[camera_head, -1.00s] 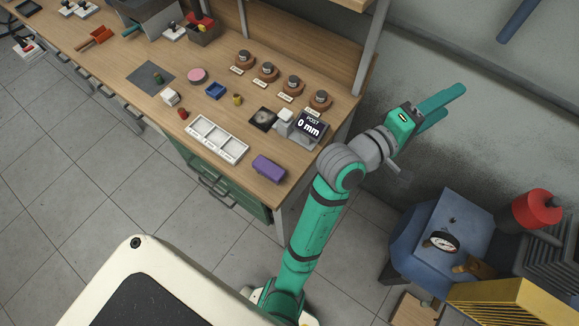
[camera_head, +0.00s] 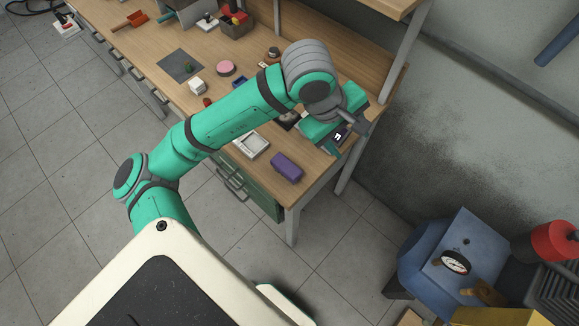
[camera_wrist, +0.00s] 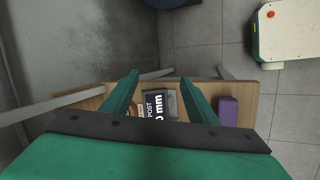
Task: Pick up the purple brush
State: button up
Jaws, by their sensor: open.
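The purple brush (camera_head: 287,167) is a purple block lying near the front right corner of the wooden workbench (camera_head: 318,164). It also shows in the wrist view (camera_wrist: 228,111), to the right of my gripper's fingers. My gripper (camera_wrist: 127,92) is open and empty, with its two green fingers apart. In the head view my gripper (camera_head: 340,135) hangs over the bench's right end, above the display reading in mm (camera_wrist: 155,106). It is to the right of and above the brush, not touching it. My wrist hides part of the display in the head view.
A white compartment tray (camera_head: 252,144) lies left of the brush, partly behind my arm. A pink disc (camera_head: 226,68) and a white block (camera_head: 197,87) sit farther left. A shelf post (camera_head: 385,75) rises at the bench's right end.

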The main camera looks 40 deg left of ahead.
jog(key=s+a+f+n+g+y, duration=0.1)
jog(key=s+a+n+g+y, duration=0.25)
jog(key=s+a, duration=0.65)
send_over(286, 165)
jog(key=shift+g+h, duration=0.25)
jog(key=f, duration=0.4)
jog(key=shift+s+d+f, duration=0.1)
jog(key=shift+s+f, duration=0.1)
jog(key=shift+s, duration=0.15)
jog(key=shift+w+f, duration=0.2)
jog(key=shift+f, duration=1.45)
jog(key=shift+w+f, duration=0.15)
jog(key=shift+f, duration=1.45)
jog(key=c, duration=1.2)
